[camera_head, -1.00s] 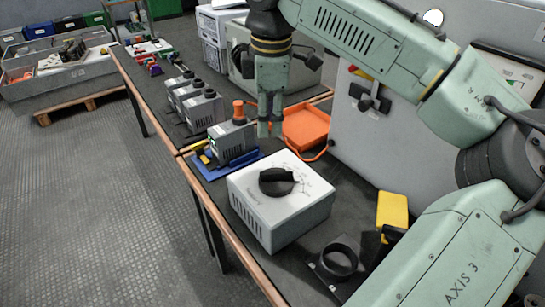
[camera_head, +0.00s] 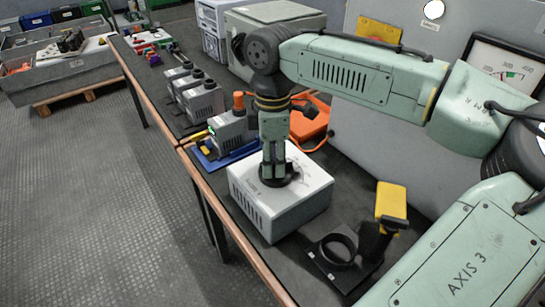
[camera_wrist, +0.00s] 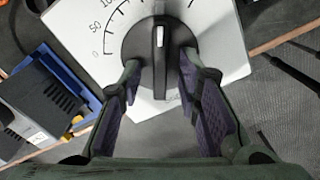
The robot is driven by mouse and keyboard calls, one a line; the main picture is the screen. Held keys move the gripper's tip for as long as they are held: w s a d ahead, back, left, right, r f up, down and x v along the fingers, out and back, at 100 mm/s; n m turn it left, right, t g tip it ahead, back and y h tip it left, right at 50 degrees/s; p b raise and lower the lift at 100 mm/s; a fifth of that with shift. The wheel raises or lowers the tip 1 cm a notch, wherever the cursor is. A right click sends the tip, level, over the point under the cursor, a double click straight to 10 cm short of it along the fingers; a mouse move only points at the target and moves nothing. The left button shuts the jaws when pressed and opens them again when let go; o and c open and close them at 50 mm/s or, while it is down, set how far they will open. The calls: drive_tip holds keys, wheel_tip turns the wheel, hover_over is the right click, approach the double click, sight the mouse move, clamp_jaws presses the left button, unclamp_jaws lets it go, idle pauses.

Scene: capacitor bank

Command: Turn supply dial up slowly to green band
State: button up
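The supply box (camera_head: 305,205) is white with a scale on top and stands on the bench. Its black dial (camera_wrist: 145,45) shows in the wrist view, with a raised bar and a white pointer line towards the top of the picture. Scale marks 0, 50 and part of 100 show left of it. My gripper (camera_wrist: 160,72) points down over the dial, with one finger on each side of the bar and visible gaps to it. In the head view my gripper (camera_head: 273,180) hides most of the dial. A panel meter (camera_head: 508,75) with a small green band is partly visible; its reading is unclear.
A grey unit on a blue tray (camera_head: 212,160) stands behind the box, with an orange tray (camera_head: 312,122) to its right. A black ring holder (camera_head: 338,250) and a yellow-topped item (camera_head: 391,203) are close to the box's front right.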

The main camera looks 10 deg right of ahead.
drive_tip(key=shift+c, duration=0.3)
clamp_jaws()
idle(0.3)
